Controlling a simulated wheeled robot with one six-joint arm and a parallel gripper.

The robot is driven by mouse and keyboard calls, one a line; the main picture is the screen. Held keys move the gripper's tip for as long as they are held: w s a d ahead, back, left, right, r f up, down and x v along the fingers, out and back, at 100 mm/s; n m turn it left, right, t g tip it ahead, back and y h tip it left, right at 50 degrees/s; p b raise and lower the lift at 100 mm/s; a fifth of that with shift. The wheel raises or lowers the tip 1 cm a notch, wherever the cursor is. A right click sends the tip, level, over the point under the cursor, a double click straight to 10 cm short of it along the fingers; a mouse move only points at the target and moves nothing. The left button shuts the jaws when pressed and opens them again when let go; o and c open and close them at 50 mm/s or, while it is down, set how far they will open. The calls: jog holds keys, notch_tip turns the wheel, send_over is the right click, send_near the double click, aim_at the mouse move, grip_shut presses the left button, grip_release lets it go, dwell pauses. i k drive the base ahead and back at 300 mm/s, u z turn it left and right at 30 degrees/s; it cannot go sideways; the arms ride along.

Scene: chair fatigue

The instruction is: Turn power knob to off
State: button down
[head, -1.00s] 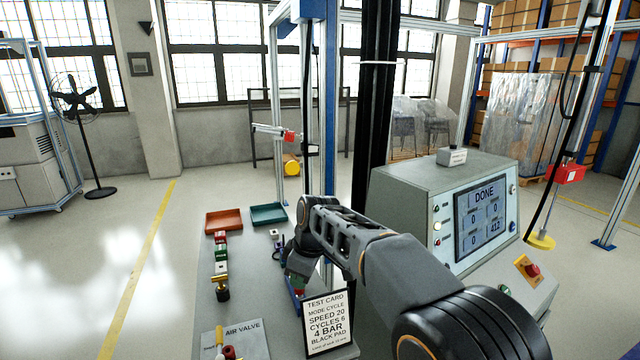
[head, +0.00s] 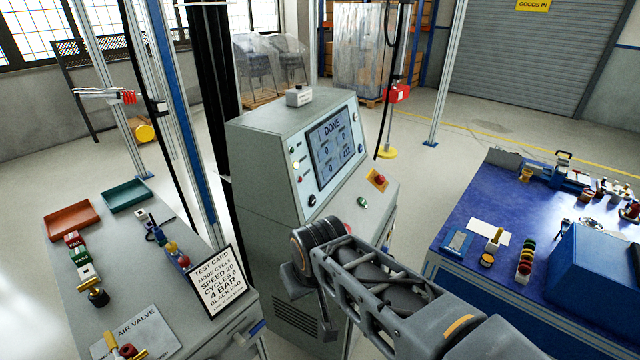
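The grey test console (head: 262,135) stands in the middle of the head view, with a lit screen (head: 331,147) reading DONE. On its sloping front are a red mushroom button on a yellow plate (head: 377,180) and a green button (head: 361,202). A small dark round control (head: 312,200) sits below the screen's left corner. None of these is clearly marked as the power knob, and my arm covers part of the console's lower front. My arm reaches in from the bottom right to the console's front. I cannot make out my gripper's fingers.
At left, a grey table (head: 160,270) carries a red tray (head: 72,220), a green tray (head: 126,196), several small parts and the test card (head: 218,280). At right, a blue workbench (head: 480,222) holds tools and a blue box (head: 597,270). Floor shows between console and workbench.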

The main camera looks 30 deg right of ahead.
aim_at(380, 179)
jog(key=z, duration=1.25)
jog(key=k, duration=1.2)
jog(key=z, duration=0.65)
jog(key=i, duration=0.6)
jog(key=z, duration=0.5)
jog(key=i, duration=0.95)
jog(key=u, duration=0.85)
jog(key=i, duration=0.9)
jog(key=u, duration=0.75)
